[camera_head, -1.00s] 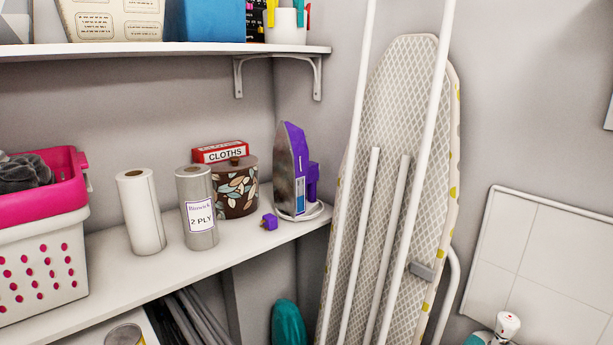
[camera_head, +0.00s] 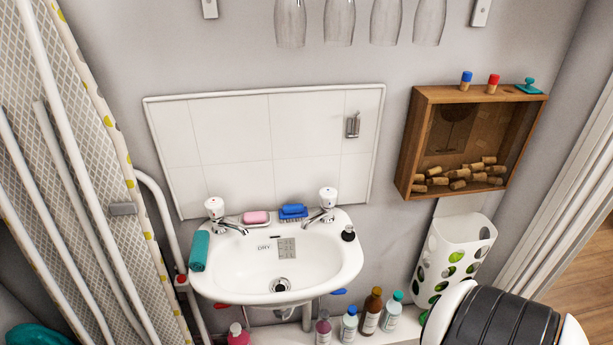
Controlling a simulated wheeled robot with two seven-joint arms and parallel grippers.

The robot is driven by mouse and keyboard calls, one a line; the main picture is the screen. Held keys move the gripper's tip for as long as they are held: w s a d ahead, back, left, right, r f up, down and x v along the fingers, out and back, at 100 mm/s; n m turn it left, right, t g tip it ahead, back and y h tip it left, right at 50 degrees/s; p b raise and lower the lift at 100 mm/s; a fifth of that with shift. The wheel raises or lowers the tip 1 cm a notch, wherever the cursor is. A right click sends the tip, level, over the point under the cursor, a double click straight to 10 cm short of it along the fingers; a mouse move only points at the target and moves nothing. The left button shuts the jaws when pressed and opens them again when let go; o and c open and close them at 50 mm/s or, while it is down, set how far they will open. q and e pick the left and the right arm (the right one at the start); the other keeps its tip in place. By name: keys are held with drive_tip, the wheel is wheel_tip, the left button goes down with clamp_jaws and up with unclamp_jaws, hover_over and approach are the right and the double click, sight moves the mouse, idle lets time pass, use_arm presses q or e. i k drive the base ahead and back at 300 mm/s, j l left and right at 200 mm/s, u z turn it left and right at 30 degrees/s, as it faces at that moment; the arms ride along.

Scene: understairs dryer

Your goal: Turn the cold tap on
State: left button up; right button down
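A white wall basin (camera_head: 340,262) is in the middle of the head view. It has two chrome taps with white knob tops. The left tap (camera_head: 214,208) stands at the basin's back left corner, its spout over the bowl. The right tap (camera_head: 327,199) stands at the back right. The coloured marks on the knobs are too small to read surely now; a small reddish mark shows on the left knob in the earlier frame. No water is visible from either spout. Neither of my grippers is in view.
Pink soap (camera_head: 256,217), a blue brush (camera_head: 292,211), a teal rolled item (camera_head: 199,250) and a small dark stopper (camera_head: 348,233) sit on the basin. An ironing board (camera_head: 75,130) leans at left. Bottles (camera_head: 370,311) stand below; a cork box (camera_head: 410,150) hangs right.

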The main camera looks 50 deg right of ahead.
sight(328, 195)
drive_tip(key=z, duration=1.15)
